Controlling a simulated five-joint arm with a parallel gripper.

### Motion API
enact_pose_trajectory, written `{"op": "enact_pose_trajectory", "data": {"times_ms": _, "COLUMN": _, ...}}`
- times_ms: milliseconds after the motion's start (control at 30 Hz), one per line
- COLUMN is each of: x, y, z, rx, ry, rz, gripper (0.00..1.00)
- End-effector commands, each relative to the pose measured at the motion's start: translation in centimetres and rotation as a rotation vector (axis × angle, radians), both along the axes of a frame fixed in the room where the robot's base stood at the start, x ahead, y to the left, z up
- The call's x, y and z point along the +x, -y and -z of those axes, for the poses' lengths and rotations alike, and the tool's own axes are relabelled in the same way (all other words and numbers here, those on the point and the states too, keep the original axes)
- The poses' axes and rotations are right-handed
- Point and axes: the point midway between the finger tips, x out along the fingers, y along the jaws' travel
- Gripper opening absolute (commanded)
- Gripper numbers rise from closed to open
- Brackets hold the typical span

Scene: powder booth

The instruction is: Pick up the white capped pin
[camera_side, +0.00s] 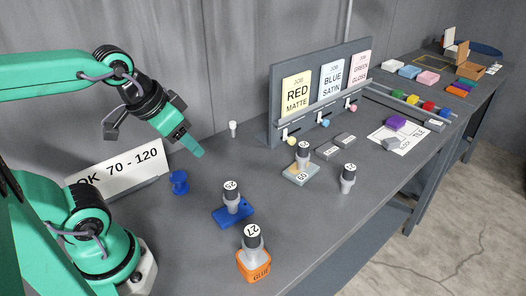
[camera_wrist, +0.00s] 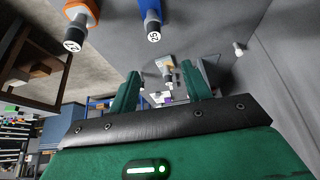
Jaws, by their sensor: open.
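The white capped pin (camera_side: 233,128) is small and stands upright on the grey bench near the back wall in the side view. It also shows in the wrist view (camera_wrist: 240,48), at the upper right, outside the fingers. My gripper (camera_side: 193,150) is above the bench, tilted down, to the left of the pin and apart from it. In the wrist view the two green fingers of my gripper (camera_wrist: 161,80) are spread with a gap between them, and nothing is held.
A blue spool (camera_side: 179,183) stands below my gripper. A rack with three job cards (camera_side: 330,85) stands right of the pin. The bench around the pin is clear.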

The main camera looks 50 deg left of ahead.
Motion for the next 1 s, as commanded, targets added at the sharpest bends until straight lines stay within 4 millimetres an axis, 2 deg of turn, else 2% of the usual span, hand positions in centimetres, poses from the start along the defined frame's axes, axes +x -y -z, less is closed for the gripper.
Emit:
{"op": "enact_pose_trajectory", "data": {"times_ms": 167, "x": 0.6, "y": -0.2, "z": -0.4, "rx": -0.011, "ry": -0.008, "rz": -0.029, "gripper": 0.48}}
{"op": "enact_pose_trajectory", "data": {"times_ms": 367, "x": 2.6, "y": -0.9, "z": -1.4, "rx": -0.049, "ry": -0.038, "rz": -0.131, "gripper": 0.48}}
{"op": "enact_pose_trajectory", "data": {"times_ms": 700, "x": 8.8, "y": -3.6, "z": -3.2, "rx": -0.149, "ry": -0.107, "rz": -0.423, "gripper": 0.48}}
{"op": "enact_pose_trajectory", "data": {"times_ms": 1000, "x": 14.5, "y": -6.9, "z": -3.1, "rx": -0.233, "ry": -0.162, "rz": -0.693, "gripper": 0.48}}
